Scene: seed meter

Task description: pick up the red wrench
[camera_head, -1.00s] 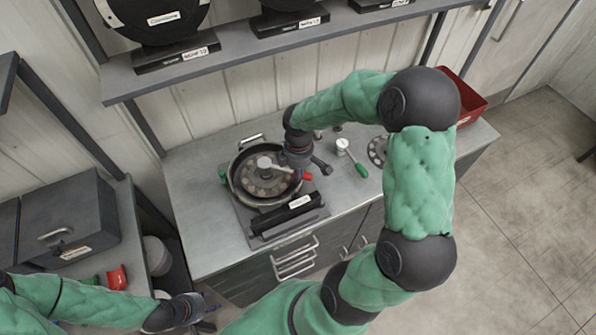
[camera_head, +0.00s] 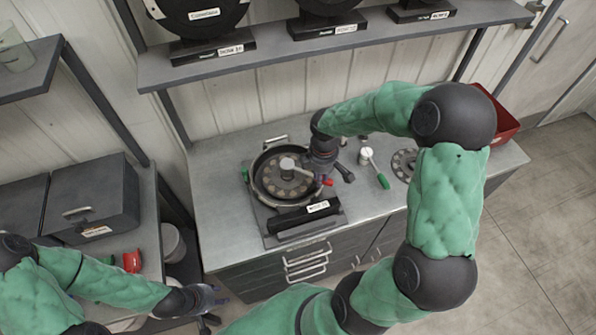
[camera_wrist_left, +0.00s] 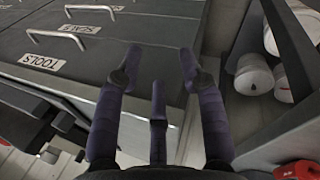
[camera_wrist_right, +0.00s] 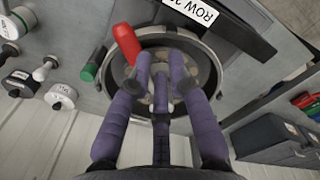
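No clear wrench shape shows. A red handle-like piece (camera_head: 328,182) sits at the right rim of the round seed meter (camera_head: 258,192); in the right wrist view this red piece (camera_wrist_right: 127,43) is beside the fingers. I cannot tell whether it is a wrench. Another red object (camera_head: 131,262) lies on the left bench and partly shows in the left wrist view (camera_wrist_left: 298,170). My right gripper (camera_wrist_right: 160,62) is over the seed meter, its fingertips close together; their grip is unclear. My left gripper (camera_head: 212,298) is open and empty, in front of the drawer boxes (camera_wrist_left: 75,60).
A green-handled tool (camera_head: 382,180) and a round disc (camera_head: 404,165) lie on the middle bench (camera_head: 225,215). A red bin (camera_head: 503,122) stands at its right end. White containers (camera_wrist_left: 254,75) sit between the benches. A shelf (camera_head: 300,52) spans the back wall.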

